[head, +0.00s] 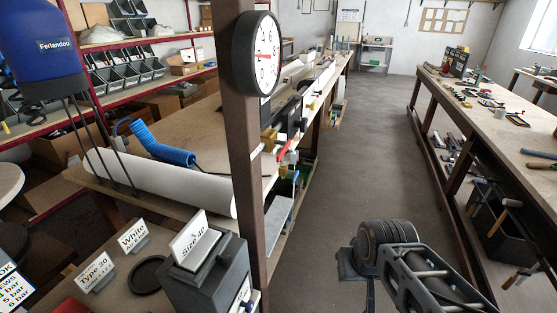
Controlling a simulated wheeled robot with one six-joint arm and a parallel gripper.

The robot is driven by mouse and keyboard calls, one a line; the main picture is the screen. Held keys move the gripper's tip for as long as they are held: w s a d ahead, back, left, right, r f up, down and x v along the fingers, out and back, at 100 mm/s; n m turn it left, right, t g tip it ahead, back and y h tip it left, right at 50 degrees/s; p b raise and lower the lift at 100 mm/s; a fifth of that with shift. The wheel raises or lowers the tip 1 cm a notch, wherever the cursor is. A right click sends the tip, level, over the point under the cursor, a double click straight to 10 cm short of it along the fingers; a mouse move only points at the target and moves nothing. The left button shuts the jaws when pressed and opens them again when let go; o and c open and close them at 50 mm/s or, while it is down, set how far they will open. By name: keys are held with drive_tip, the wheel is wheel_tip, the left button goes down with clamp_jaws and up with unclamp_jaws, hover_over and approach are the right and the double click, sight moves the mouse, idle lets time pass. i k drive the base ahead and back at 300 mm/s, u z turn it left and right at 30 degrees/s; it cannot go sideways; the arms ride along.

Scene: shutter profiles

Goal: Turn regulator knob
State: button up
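A round pressure gauge (249,55) with a white face, black rim and red needle is fixed to a brown upright post (244,160). I cannot make out a regulator knob for certain. Small yellow, black and red fittings (269,140) show just right of the post below the gauge, too small to tell apart. My arm (418,262) rises from the bottom right, with a ridged round joint at its upper end, well right of the post. No gripper fingers can be made out.
A dark box with a "Size 30" sign (196,243) stands at the front left, near a white roll (160,182) and a blue coiled hose (160,148). A long workbench (500,115) runs along the right. The aisle floor (365,150) is clear.

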sight(303, 124)
drive_tip(key=u, duration=0.5)
drive_tip(key=k, duration=1.15)
drive_tip(key=z, duration=0.4)
drive_tip(key=i, duration=1.5)
drive_tip(key=u, duration=0.45)
